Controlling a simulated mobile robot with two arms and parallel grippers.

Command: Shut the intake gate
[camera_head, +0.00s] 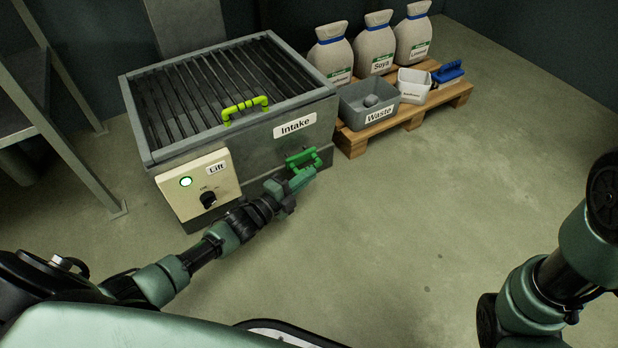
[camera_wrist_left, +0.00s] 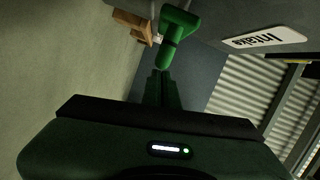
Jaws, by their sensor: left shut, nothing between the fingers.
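The grey intake box (camera_head: 262,150) stands on the floor, with an "Intake" label and a barred grate on top. A green handle (camera_head: 303,158) sits on its front near the right end; it also shows in the left wrist view (camera_wrist_left: 172,38). I cannot tell how far the gate itself is open. My left gripper (camera_head: 303,179) is at the handle's lower side. In the left wrist view its closed fingers (camera_wrist_left: 163,82) point at the handle, with nothing between them. I cannot tell whether they touch it. My right arm is at the right edge, its gripper out of view.
A lime handle (camera_head: 245,106) is on the grate. A "Lift" control panel (camera_head: 198,186) with a lit button and knob is at the box's left front. A pallet (camera_head: 410,115) on the right holds sacks, a grey "Waste" bin (camera_head: 368,103) and smaller containers. The floor in front is clear.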

